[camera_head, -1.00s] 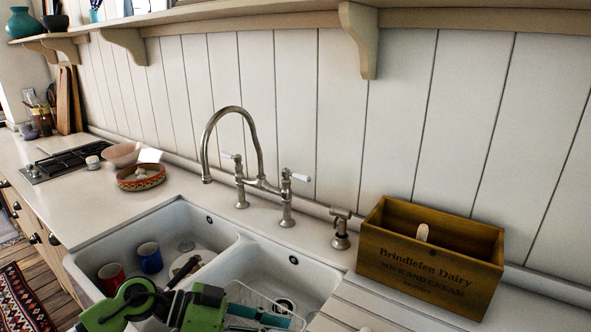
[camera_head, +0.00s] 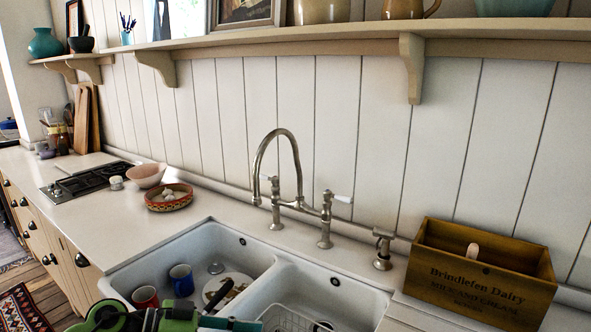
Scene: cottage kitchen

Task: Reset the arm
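Green and black parts of my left arm (camera_head: 140,319) show at the bottom edge, in front of the double sink. They are cut off by the frame, and no fingertips can be made out. I cannot tell whether that gripper is open or shut, or whether it holds anything. My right arm and gripper are not in view.
A tall faucet (camera_head: 298,180) and a wooden crate (camera_head: 480,275) stand behind and right. The left counter is partly clear.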

